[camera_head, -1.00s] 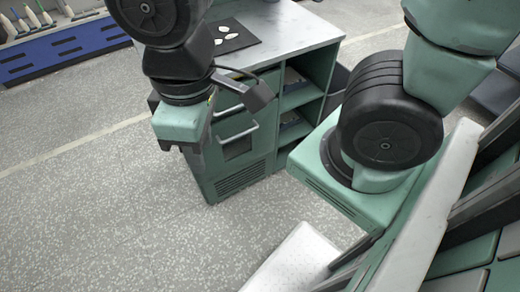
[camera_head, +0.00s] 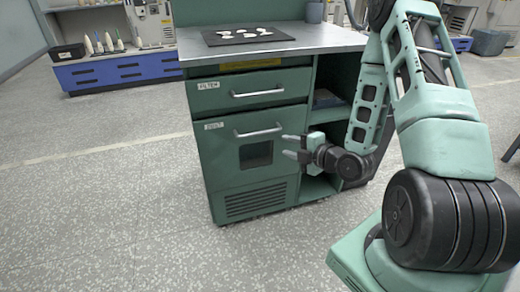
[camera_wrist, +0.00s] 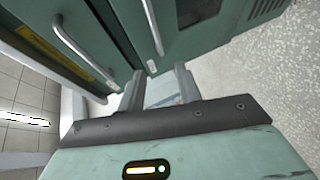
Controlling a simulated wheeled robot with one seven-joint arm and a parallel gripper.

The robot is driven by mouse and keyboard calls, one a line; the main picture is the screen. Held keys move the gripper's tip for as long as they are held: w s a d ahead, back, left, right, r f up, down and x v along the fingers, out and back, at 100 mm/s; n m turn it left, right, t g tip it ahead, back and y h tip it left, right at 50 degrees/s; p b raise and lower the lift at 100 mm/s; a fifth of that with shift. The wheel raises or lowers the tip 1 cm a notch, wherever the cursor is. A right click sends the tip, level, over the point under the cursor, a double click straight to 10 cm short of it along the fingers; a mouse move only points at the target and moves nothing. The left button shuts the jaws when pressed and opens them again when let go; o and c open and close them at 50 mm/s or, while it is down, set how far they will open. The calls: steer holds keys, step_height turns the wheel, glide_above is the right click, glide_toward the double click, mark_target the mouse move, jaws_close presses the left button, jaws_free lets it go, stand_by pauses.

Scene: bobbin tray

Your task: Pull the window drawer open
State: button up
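The window drawer (camera_head: 222,160) is the lower drawer of a green cabinet, with a dark square window (camera_head: 256,155) and a bar handle (camera_head: 258,133) above it. It looks shut. My gripper (camera_head: 289,147) is open and empty, just right of the handle and in front of the cabinet, its fingers pointing left. In the wrist view the two fingers (camera_wrist: 157,82) are spread apart, and the window drawer's handle (camera_wrist: 153,28) lies beyond their tips, not between them. The window (camera_wrist: 192,12) shows at the top edge there.
An upper drawer (camera_head: 215,93) with its own bar handle (camera_head: 257,93) sits above. The worktop (camera_head: 315,38) holds a dark mat (camera_head: 225,40) with pale pieces. Open shelves (camera_head: 325,117) lie to the right. A blue-fronted bench (camera_head: 110,74) stands behind left. The floor before the cabinet is clear.

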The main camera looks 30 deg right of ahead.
mark_target(260, 133)
steer(key=shift+t+h, duration=0.3)
steer(key=shift+t, duration=0.2)
steer(key=x, duration=0.5)
steer(key=d+b+x, duration=0.1)
steer(key=x, duration=0.5)
steer(key=f+b+x, duration=0.1)
steer(key=x, duration=0.4)
steer(key=shift+w+d, duration=0.2)
steer(key=shift+d, duration=0.2)
steer(key=shift+f, duration=0.1)
jaws_close()
